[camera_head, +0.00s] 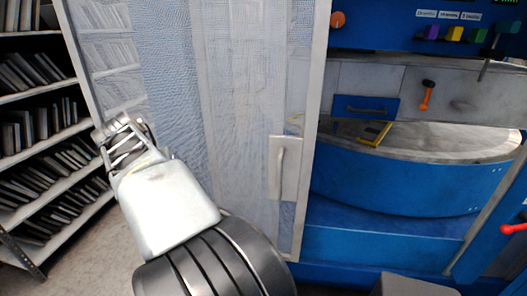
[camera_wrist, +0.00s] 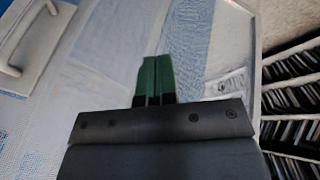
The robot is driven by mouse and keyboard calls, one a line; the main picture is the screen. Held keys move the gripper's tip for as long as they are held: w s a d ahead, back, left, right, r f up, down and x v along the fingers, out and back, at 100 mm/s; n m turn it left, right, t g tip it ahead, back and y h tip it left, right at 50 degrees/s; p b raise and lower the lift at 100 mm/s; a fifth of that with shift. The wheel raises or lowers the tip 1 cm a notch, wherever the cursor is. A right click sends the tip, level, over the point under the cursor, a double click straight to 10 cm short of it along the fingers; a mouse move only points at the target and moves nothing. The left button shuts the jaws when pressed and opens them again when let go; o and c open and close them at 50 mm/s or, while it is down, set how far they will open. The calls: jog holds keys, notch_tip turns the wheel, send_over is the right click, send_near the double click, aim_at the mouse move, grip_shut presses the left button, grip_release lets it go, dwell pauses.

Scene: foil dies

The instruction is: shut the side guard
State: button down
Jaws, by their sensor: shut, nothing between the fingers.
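The side guard (camera_head: 236,90) is a tall, pale translucent panel with a light frame. It stands in the middle of the head view, swung out at the left of the blue machine. Its handle (camera_head: 281,168) is a light vertical bar on a plate near the panel's right edge. The handle also shows at the upper left of the wrist view (camera_wrist: 14,45). My gripper (camera_head: 122,140) is in front of the panel's left part, well left of the handle. In the wrist view its green fingers (camera_wrist: 155,75) are together and empty, pointing towards the panel. I cannot tell whether they touch it.
The blue machine (camera_head: 400,180) fills the right side, with a curved grey-topped bed and an orange-handled lever (camera_head: 427,95). A yellow-edged item (camera_head: 374,133) lies on the bed. Shelves (camera_head: 40,110) of dark plates stand at the left. Bare floor (camera_head: 95,250) shows at lower left.

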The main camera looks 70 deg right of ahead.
jog(key=s+d+r+m+g, duration=0.3)
jog(key=s+d+r+m, duration=0.25)
jog(key=d, duration=0.35)
jog(key=m+g, duration=0.2)
jog(key=m, duration=0.2)
send_near(269, 153)
jog(key=s+f, duration=0.5)
jog(key=shift+s+a+f+n+p, duration=0.1)
jog(key=shift+s+f+n+p, duration=0.15)
jog(key=shift+s+p, duration=0.2)
